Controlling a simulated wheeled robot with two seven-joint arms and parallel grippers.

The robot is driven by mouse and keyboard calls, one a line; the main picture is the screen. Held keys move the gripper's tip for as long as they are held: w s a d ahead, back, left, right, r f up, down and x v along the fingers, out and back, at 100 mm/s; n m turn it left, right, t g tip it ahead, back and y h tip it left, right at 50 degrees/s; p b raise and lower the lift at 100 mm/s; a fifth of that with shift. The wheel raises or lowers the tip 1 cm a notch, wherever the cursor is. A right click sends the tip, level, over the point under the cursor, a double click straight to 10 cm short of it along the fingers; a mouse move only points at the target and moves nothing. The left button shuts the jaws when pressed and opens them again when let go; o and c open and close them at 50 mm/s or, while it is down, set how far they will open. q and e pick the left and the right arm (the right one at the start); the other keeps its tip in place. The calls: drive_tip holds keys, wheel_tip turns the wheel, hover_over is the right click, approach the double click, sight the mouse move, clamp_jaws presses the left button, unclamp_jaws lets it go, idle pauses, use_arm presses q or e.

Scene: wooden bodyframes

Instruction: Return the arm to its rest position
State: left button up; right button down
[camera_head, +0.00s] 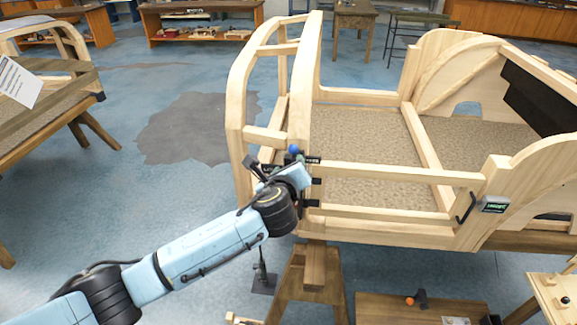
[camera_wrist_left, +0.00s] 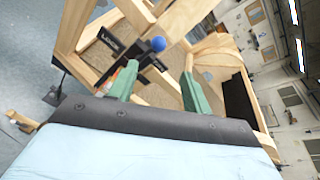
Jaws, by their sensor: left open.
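My left arm reaches in from the lower left of the head view, and its gripper (camera_head: 283,166) is at the front post of the wooden bodyframe (camera_head: 375,172). In the left wrist view the two green fingers of the left gripper (camera_wrist_left: 160,76) are spread apart with nothing between them. A dark clamp-like fitting with a blue ball knob (camera_wrist_left: 158,44) sits on the frame just beyond the fingers. The blue knob also shows in the head view (camera_head: 293,149), above the gripper. The wrist partly hides the fitting there. My right gripper is not in view.
A wooden trestle (camera_head: 313,270) supports the bodyframe. Another bench (camera_head: 40,125) with a frame is at the left. The blue floor between is open, with a dark patch (camera_head: 190,130).

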use_arm(q)
drive_tip(key=shift+f, duration=0.1)
drive_tip(key=s+a+f+n+g+b, duration=0.2)
drive_tip(key=s+a+f+n, duration=0.1)
drive_tip(key=f, duration=0.8)
drive_tip(key=s+a+f+n+g+b, duration=0.2)
drive_tip(key=s+a+f+n+b, duration=0.15)
drive_tip(key=f, duration=0.85)
drive_tip(key=s+a+f+n+g+b, duration=0.2)
drive_tip(key=s+f+n, duration=0.2)
drive_tip(key=f, duration=0.7)
drive_tip(key=s+a+f+n+g+b, duration=0.2)
drive_tip(key=s+a+f+n, duration=0.1)
drive_tip(key=s+f, duration=0.6)
drive_tip(key=s+a+f+n+g+b, duration=0.1)
drive_tip(key=s+a+f+n+b, duration=0.2)
drive_tip(key=s+f, duration=0.55)
drive_tip(key=s+a+f+n+g+b, duration=0.1)
drive_tip(key=s+f+n, duration=0.4)
drive_tip(key=s, duration=0.9)
drive_tip(key=s+a+f+n+g+b, duration=0.2)
drive_tip(key=s+a+f+n, duration=0.3)
drive_tip(key=s+f, duration=0.6)
drive_tip(key=s+n+g, duration=0.1)
drive_tip(key=s, duration=0.3)
drive_tip(key=shift+f+g+y+b, duration=0.15)
drive_tip(key=shift+g+y+b, duration=0.15)
drive_tip(key=shift+y, duration=0.1)
